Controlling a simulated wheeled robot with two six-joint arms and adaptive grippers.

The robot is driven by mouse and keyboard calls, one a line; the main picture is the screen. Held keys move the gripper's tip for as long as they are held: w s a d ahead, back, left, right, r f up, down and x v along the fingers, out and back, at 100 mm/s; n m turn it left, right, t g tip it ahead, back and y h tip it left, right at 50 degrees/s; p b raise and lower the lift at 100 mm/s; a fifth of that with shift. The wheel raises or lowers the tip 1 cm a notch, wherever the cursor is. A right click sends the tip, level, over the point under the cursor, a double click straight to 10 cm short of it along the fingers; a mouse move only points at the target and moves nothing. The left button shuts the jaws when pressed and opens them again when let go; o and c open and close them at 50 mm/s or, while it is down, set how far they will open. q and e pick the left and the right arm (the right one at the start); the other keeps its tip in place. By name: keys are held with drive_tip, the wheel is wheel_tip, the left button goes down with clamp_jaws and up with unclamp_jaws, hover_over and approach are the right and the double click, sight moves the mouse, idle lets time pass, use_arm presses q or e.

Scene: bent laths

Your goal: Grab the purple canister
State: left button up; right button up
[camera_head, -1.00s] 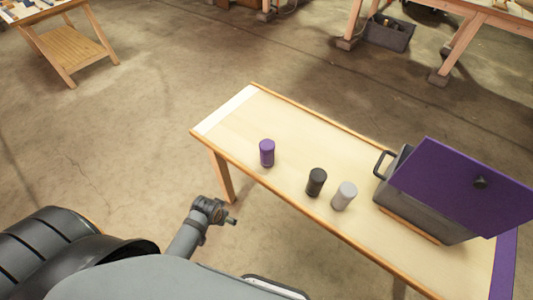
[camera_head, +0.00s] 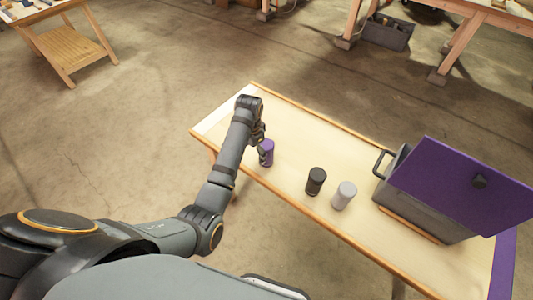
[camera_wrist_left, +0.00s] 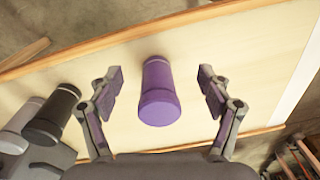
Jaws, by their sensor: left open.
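The purple canister (camera_head: 268,153) stands upright near the left end of the wooden table (camera_head: 300,130). My left gripper (camera_head: 261,147) is at the canister, and its fingers partly cover it in the head view. In the left wrist view the canister (camera_wrist_left: 158,92) lies between the two open fingers (camera_wrist_left: 160,88), with a gap on each side. The fingers do not touch it there. My right gripper is not in view.
A black canister (camera_head: 316,181) and a grey canister (camera_head: 344,195) stand close together to the right. A dark box (camera_head: 405,205) with a raised purple lid (camera_head: 465,190) stands at the table's right end. The table's far left end is clear.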

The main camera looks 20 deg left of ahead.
sight(266, 143)
use_arm(q)
drive_tip(key=w+d+r, duration=0.1)
drive_tip(key=w+d+r+m, duration=0.1)
drive_tip(key=w, duration=0.1)
drive_tip(key=w+d+r+m, duration=0.1)
drive_tip(key=w+r, duration=0.1)
drive_tip(key=shift+w+g, duration=0.1)
drive_tip(key=shift+g, duration=0.3)
drive_tip(key=shift+r, duration=0.15)
wheel_tip(266, 143, down, 5)
drive_tip(key=shift+f, duration=0.2)
drive_tip(key=f, duration=0.2)
drive_tip(key=f+p, duration=0.1)
drive_tip(key=f, duration=0.1)
drive_tip(key=shift+s+d+f, duration=0.1)
drive_tip(key=shift+s, duration=0.15)
drive_tip(key=shift+f, duration=0.5)
drive_tip(key=shift+c, duration=0.4)
